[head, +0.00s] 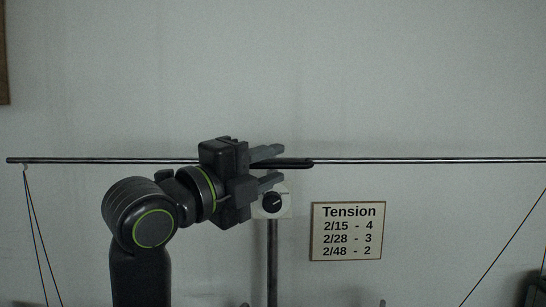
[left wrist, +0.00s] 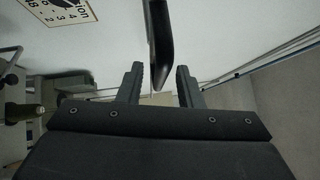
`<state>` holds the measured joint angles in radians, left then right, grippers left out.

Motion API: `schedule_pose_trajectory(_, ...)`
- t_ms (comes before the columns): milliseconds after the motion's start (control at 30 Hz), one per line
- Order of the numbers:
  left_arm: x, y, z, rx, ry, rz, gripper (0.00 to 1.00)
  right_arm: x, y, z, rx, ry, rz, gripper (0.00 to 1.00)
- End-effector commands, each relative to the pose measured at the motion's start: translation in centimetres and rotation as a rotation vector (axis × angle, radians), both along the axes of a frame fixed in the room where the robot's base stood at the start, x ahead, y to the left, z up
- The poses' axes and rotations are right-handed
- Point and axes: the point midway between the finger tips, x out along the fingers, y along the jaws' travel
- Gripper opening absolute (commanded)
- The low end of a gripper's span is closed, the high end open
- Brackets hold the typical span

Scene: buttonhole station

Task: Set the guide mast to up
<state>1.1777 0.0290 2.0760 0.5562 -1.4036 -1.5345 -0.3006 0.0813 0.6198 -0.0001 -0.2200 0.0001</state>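The guide mast appears to be the upright grey pole (head: 272,262) below a long thin horizontal rod (head: 430,160); its top is partly hidden by my left gripper. A dark rounded bar (head: 298,163) lies level along the rod. My left gripper (head: 271,165) is open, with its fingers pointing right. In the left wrist view, the bar (left wrist: 158,38) reaches in between the two open fingers (left wrist: 158,70), with a gap on both sides. My right gripper is not in view.
A small light plate with a black knob (head: 272,203) sits just below my left fingers. A Tension sign (head: 347,231) is on the wall to the right. Thin threads (head: 38,235) hang from the rod's left end. The wall area above the rod is clear.

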Motion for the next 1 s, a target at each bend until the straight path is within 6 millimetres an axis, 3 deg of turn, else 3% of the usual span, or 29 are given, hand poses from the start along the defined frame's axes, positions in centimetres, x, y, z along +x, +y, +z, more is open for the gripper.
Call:
schedule_pose_trajectory(433,0.72,-0.75,0.07,0.001,0.0,0.001,0.32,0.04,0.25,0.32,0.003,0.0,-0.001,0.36)
schedule_pose_trajectory(700,0.71,-0.74,0.08,0.001,0.0,0.0,0.0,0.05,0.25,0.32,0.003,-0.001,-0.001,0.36)
schedule_pose_trajectory(1000,0.69,-0.76,0.15,0.001,0.0,0.0,0.0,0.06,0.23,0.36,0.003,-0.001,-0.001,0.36)
